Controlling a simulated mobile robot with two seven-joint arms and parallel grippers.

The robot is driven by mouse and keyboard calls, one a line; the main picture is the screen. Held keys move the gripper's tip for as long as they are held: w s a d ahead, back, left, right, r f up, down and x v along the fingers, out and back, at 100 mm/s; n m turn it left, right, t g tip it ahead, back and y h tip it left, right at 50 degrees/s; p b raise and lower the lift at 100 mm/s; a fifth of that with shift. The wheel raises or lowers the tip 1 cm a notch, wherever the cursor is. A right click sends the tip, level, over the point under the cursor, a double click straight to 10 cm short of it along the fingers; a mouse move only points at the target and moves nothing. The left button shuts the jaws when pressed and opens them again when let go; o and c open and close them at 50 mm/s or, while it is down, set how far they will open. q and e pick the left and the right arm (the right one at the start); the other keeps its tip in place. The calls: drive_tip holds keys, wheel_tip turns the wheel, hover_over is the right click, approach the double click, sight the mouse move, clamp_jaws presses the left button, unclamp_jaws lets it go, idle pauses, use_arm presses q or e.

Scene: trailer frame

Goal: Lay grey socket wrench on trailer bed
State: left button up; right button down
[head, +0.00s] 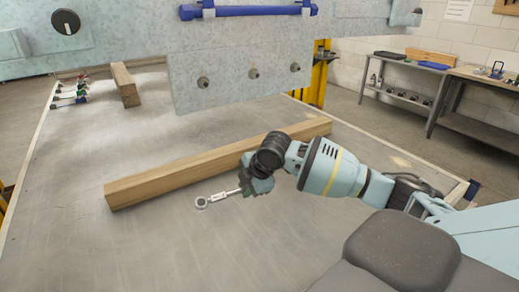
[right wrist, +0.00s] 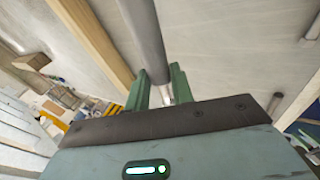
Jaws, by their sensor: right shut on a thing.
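The grey socket wrench (head: 216,198) is in my right gripper (head: 256,184), its ring-shaped head pointing left over the trailer bed (head: 170,245). In the right wrist view the wrench shaft (right wrist: 146,40) runs between the two green fingers of the right gripper (right wrist: 160,88). The right gripper is shut on it. The wrench is in front of a wooden beam and low over the bed; I cannot tell whether it touches the bed. My left gripper is not in view.
A long wooden beam (head: 180,178) lies across the bed just behind the wrench. A shorter beam (head: 124,85) and several small tools (head: 70,94) lie at the back left. A grey metal panel (head: 240,80) hangs above. The bed in front is clear.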

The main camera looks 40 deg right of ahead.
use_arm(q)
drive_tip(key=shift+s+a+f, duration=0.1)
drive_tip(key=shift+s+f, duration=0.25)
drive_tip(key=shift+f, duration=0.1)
use_arm(e)
drive_tip(key=s+a+f+n+g+y, duration=0.1)
drive_tip(key=s+a+f+g, duration=0.2)
drive_tip(key=a+f, duration=0.5)
drive_tip(key=s+a+f+n+g+y, duration=0.2)
drive_tip(key=s+a+f, duration=0.3)
drive_tip(key=a, duration=0.8)
wheel_tip(320, 180, down, 3)
drive_tip(key=shift+s+a+g, duration=0.15)
drive_tip(key=shift+s+g, duration=0.2)
drive_tip(key=shift+g, duration=0.45)
drive_tip(key=shift+f, duration=0.1)
wheel_tip(320, 180, down, 5)
drive_tip(key=shift+r+b, duration=0.1)
drive_tip(key=shift+b, duration=1.1)
drive_tip(key=shift+f+b, duration=0.5)
drive_tip(key=shift+f, duration=0.55)
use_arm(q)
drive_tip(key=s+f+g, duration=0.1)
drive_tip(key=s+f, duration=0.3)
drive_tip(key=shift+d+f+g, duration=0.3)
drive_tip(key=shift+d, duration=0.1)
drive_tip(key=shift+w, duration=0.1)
use_arm(e)
drive_tip(key=shift+r, duration=0.1)
